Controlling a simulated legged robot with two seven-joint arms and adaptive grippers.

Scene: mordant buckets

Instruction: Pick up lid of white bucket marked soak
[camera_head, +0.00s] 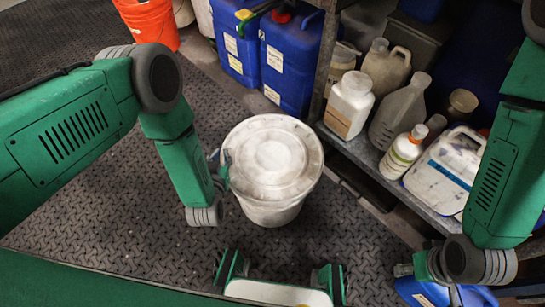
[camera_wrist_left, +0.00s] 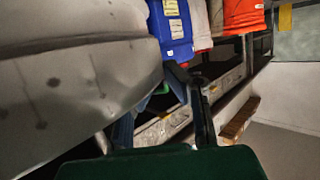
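A white bucket with its round, stained white lid (camera_head: 272,155) stands upright on the floor in the middle of the head view. The lid sits on the bucket. No "soak" marking shows. My left gripper (camera_head: 222,168) is at the left edge of the lid, close to the rim; contact is unclear. In the left wrist view a large pale curved surface, likely the bucket (camera_wrist_left: 80,80), fills the left side, beside the dark fingers of my left gripper (camera_wrist_left: 165,95). Their opening is hard to judge. My right gripper (camera_head: 432,268) is low at the right, away from the bucket, partly hidden by its arm.
A metal shelf (camera_head: 352,158) with several bottles and jugs stands right of the bucket. Blue jerrycans (camera_head: 290,62) are behind it, and an orange bucket (camera_head: 150,22) is at the back left. A blue container (camera_head: 425,291) is low at the right. Patterned floor (camera_head: 130,215) is clear at left.

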